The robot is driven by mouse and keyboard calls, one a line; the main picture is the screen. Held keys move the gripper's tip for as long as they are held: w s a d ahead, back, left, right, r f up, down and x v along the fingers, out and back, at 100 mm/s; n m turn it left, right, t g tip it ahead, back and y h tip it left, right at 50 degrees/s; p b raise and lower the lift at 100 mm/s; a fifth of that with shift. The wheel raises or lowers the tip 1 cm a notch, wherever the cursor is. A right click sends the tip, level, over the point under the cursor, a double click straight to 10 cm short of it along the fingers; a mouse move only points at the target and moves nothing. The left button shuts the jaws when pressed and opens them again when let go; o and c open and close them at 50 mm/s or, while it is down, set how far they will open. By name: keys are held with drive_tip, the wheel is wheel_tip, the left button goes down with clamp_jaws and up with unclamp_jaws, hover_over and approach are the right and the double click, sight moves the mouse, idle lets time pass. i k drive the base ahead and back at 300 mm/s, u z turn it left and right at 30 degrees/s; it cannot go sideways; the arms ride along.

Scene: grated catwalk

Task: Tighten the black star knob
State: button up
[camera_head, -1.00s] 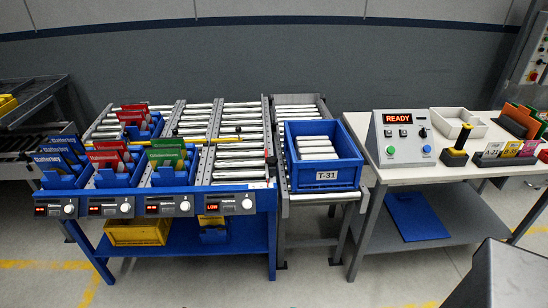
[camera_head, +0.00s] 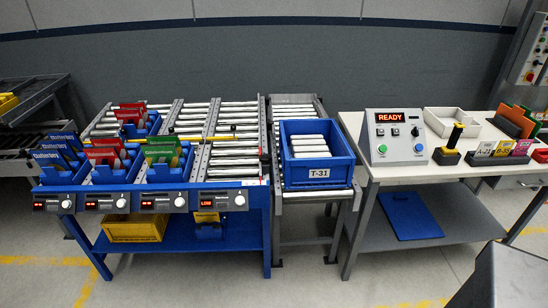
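A small dark knob-like piece (camera_head: 234,128) stands at the right end of a yellow bar (camera_head: 205,138) across the roller lanes. It is too small to tell whether it is star-shaped or how tight it is. A dark knob (camera_head: 416,131) also shows on the face of the grey control box (camera_head: 374,151), whose display reads READY. My gripper is not in view.
A blue tote marked T-31 (camera_head: 317,178) sits on the middle conveyor. Blue bins with coloured folders (camera_head: 104,155) stand on the left lanes. The white table (camera_head: 390,178) also holds a white tray (camera_head: 440,112) and a dark handle in a holder (camera_head: 453,138).

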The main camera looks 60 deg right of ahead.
sight(265, 159)
drive_tip(key=z, duration=0.2)
drive_tip(key=k, duration=0.35)
drive_tip(key=u, duration=0.7)
drive_tip(key=i, duration=1.05)
drive_tip(key=u, duration=1)
drive_tip(key=k, duration=0.15)
drive_tip(key=z, duration=2.55)
